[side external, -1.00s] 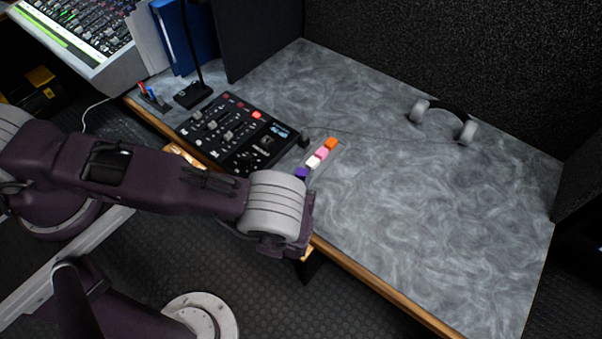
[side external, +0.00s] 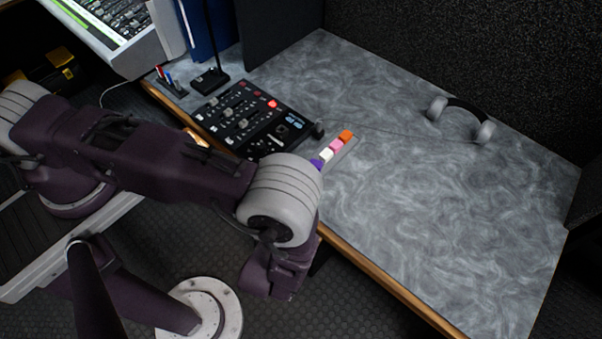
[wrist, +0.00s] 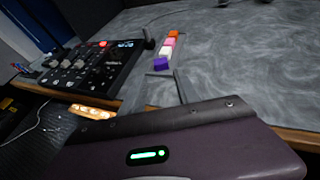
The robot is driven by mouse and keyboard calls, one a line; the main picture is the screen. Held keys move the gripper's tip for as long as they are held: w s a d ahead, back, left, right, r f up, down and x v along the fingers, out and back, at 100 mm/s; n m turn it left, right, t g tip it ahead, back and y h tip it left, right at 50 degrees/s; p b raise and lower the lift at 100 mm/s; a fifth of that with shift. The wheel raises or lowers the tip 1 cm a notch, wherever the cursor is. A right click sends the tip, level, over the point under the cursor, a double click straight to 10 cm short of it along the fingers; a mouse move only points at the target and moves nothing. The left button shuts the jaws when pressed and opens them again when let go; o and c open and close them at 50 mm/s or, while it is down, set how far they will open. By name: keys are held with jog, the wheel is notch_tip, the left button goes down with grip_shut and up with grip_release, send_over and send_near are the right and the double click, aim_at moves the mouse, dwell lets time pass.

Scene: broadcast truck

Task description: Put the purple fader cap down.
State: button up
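The purple fader cap (side external: 316,163) is at the near end of a row of caps on the desk, partly hidden by my wrist in the side view. In the wrist view the purple cap (wrist: 161,64) is in full sight, next to the white one, with nothing gripping it. My gripper (side external: 270,279) is low in front of the desk's front edge, apart from the cap. Its purple housing fills the bottom of the wrist view, and its fingers cannot be made out in either view.
White (side external: 326,154), pink (side external: 336,145) and orange (side external: 346,136) caps continue the row in a narrow grey holder (wrist: 181,88). A black mixer (side external: 250,118) is left of them. Headphones (side external: 464,110) lie at the back right. The desk's right side (side external: 440,210) is clear.

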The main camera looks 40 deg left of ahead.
jog(key=s+a+r+n+g+y, duration=0.1)
jog(key=a+r+n+g, duration=0.2)
jog(key=a+r+n, duration=0.45)
jog(key=a+r+n+g+y, duration=0.1)
jog(key=a+r+n+g, duration=0.2)
jog(key=r, duration=0.7)
jog(key=s+a+r+n+g+y, duration=0.1)
jog(key=a+r+n+g+y, duration=0.2)
jog(key=r+n, duration=0.5)
jog(key=s+r+n+t+h, duration=0.2)
jog(key=s+r+n+h, duration=0.8)
jog(key=s+r+n, duration=0.2)
jog(key=shift+s+a+r+n, duration=0.3)
jog(key=shift+s+n, duration=0.25)
jog(key=shift+s, duration=0.15)
